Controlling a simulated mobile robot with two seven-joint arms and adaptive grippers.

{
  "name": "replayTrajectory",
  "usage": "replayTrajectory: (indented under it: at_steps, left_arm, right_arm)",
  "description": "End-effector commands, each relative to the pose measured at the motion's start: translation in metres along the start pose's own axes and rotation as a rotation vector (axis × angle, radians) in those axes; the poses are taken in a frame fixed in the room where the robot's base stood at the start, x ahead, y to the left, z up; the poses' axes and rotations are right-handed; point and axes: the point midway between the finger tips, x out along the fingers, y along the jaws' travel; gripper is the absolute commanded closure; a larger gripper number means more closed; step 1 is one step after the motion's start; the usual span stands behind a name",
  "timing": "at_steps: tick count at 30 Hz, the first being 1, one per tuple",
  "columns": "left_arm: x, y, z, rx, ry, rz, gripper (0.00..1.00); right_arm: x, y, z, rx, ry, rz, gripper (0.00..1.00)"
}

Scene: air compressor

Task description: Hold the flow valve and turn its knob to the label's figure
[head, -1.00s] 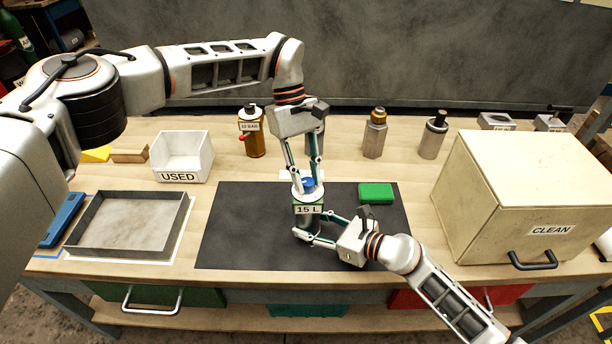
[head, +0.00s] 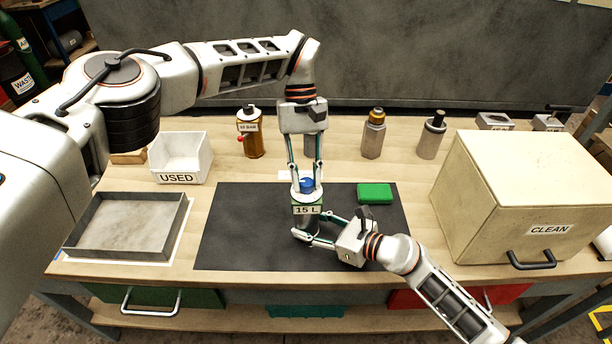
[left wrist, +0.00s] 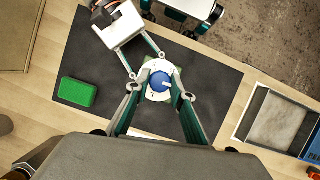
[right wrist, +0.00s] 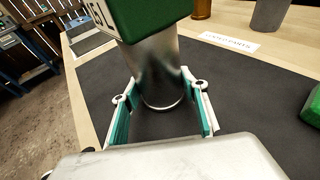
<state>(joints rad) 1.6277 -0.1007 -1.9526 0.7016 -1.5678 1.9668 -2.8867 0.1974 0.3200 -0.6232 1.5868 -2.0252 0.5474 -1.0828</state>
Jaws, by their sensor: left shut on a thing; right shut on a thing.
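The flow valve stands upright on the dark mat (head: 235,235). It has a green body with a label reading "15 L" (head: 307,210), a silver lower part (right wrist: 155,75) and a blue knob (head: 307,185) on top. My left gripper (head: 306,186) points down from above and is shut on the knob. My right gripper (head: 308,237) comes from the right, low down, and is shut around the silver lower part.
A green block (head: 375,193) lies on the mat to the right. An empty tray (head: 75,245) and a white USED bin (head: 182,178) stand left. A large CLEAN box (head: 490,235) stands right. Several bottles and cylinders, including an orange one (head: 254,145), line the back.

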Motion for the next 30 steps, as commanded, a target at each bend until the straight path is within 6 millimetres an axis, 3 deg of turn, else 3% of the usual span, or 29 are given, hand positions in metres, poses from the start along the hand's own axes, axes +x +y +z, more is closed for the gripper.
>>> replayTrajectory:
  at_steps: [4, 5, 6, 19, 30]
  left_arm:
    - [0.001, -0.002, -0.003, -0.001, 0.006, -0.003, 0.99]
    - [0.001, -0.002, -0.003, -0.001, 0.006, -0.003, 0.72]
    - [0.001, -0.002, -0.002, -0.001, 0.005, -0.002, 0.62]
    - [-0.005, 0.0, 0.001, -0.001, 0.003, 0.0, 0.61]
    - [-0.062, 0.0, 0.024, -0.001, 0.005, 0.0, 0.61]
  right_arm:
    - [0.0, 0.0, 0.0, -0.001, -0.001, 0.0, 0.74]
    - [0.0, 0.0, 0.0, -0.001, -0.001, 0.0, 0.74]
    - [0.0, 0.0, 0.0, -0.001, -0.001, 0.0, 0.74]
    - [0.0, 0.0, 0.0, 0.0, 0.0, 0.0, 0.74]
    - [0.0, 0.0, 0.0, 0.0, 0.0, 0.0, 0.74]
